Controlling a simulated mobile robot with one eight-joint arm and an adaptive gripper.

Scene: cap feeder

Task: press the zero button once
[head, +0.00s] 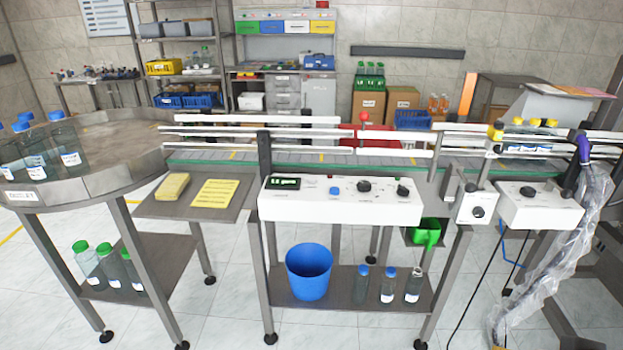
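A white control box (325,208) faces me in front of the conveyor. It has a dark display (282,183) with green digits at its left end. A blue button (334,191) sits right of the display, and its label is too small to read, so I cannot confirm that it is the zero button. Two black knobs (364,187) (403,191) are further right on the same box. My gripper is not in view.
A round steel table (100,160) with blue-capped bottles stands at left. A side shelf (160,208) holds a yellow sponge (173,187) and a yellow sheet (215,193). More knob boxes (478,206) (540,208) and clear plastic wrap (560,250) are at right.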

